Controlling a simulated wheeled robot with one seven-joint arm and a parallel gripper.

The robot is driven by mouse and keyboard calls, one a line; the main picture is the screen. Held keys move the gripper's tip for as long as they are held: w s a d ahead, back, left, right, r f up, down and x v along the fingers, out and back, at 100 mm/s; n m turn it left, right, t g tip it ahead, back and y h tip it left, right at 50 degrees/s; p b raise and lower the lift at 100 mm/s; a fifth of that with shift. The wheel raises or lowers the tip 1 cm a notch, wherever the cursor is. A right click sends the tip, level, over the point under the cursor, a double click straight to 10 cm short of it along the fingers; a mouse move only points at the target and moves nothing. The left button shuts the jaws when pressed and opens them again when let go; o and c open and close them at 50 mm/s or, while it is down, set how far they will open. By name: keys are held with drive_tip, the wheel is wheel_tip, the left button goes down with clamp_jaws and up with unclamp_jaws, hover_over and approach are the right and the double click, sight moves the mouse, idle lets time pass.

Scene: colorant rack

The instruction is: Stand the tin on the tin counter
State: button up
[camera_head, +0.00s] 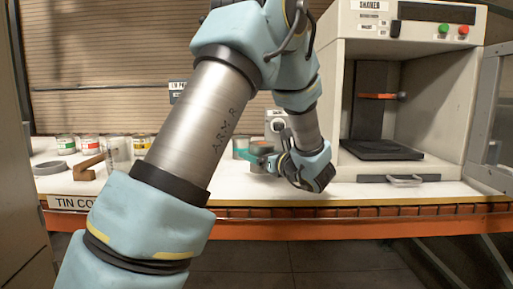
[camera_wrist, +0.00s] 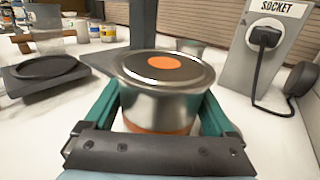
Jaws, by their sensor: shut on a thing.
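The tin is a silver can with a dark rimmed lid, an orange dot on top and an orange band low on its side. It fills the middle of the wrist view (camera_wrist: 165,72). My gripper (camera_wrist: 162,105) has its teal fingers shut around it, one on each side, and the tin looks upright. In the head view my gripper (camera_head: 262,158) is over the white counter, left of the shaker. I cannot tell whether the tin's base touches the counter. The tin counter's label (camera_head: 75,202) is on the front edge at the left, partly hidden by my arm.
The shaker (camera_head: 400,100) stands open at the right, its door swung out. In the wrist view, a socket box (camera_wrist: 265,45) with a plugged cable is at the right and a dark round plate (camera_wrist: 45,72) at the left. Several coloured tins (camera_head: 88,144) stand at the back left.

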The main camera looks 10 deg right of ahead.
drive_tip(key=shift+f, duration=1.2)
drive_tip(key=shift+f, duration=0.2)
drive_tip(key=o, duration=1.5)
drive_tip(key=shift+r, duration=0.1)
drive_tip(key=shift+s+r, duration=0.1)
drive_tip(key=b+v, duration=0.1)
drive_tip(key=v, duration=1.1)
